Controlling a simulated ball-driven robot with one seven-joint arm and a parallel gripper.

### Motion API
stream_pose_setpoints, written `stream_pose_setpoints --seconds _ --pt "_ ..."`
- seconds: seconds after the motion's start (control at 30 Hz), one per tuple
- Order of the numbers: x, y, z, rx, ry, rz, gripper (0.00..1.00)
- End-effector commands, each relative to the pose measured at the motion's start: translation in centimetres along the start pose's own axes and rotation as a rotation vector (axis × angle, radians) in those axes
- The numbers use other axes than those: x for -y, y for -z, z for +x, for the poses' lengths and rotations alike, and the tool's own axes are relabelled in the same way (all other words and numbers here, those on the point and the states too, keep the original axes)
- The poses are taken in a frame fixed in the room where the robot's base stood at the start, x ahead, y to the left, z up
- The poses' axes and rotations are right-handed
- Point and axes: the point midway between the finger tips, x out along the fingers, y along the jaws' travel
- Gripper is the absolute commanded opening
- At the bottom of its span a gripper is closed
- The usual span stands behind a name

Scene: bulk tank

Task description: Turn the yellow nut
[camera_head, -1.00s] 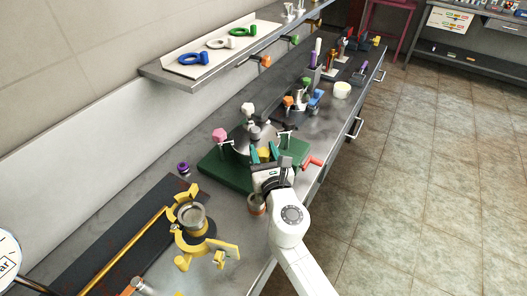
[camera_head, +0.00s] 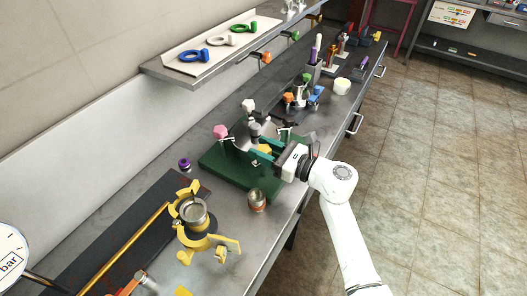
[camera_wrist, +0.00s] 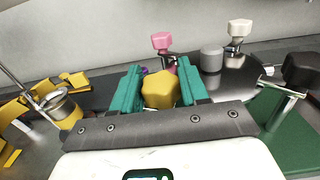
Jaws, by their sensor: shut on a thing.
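The yellow nut (camera_wrist: 160,90) is a lobed knob between the two teal fingers of my gripper (camera_wrist: 160,88) in the wrist view. My gripper is shut on it, one finger on each side. In the head view the yellow nut (camera_head: 265,148) shows partly between the fingers of my gripper (camera_head: 262,153), which reaches in from the right. The nut is at the near side of a round metal lid (camera_wrist: 240,76) on a green base (camera_head: 225,172). What lies under the nut is hidden.
Pink (camera_wrist: 161,41), white (camera_wrist: 240,27) and black (camera_wrist: 302,70) knobs stand around the lid. A yellow clamp fixture (camera_head: 195,222) is to the left, and a metal cup (camera_head: 257,200) stands in front of the base. A shelf (camera_head: 205,65) runs above the bench at the back.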

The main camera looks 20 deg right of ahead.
Motion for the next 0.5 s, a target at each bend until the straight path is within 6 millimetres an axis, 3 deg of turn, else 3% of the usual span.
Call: stream_pose_setpoints --seconds 0.5 --pt "0.13 0.46 0.02 0.003 -0.350 -0.004 0.14"
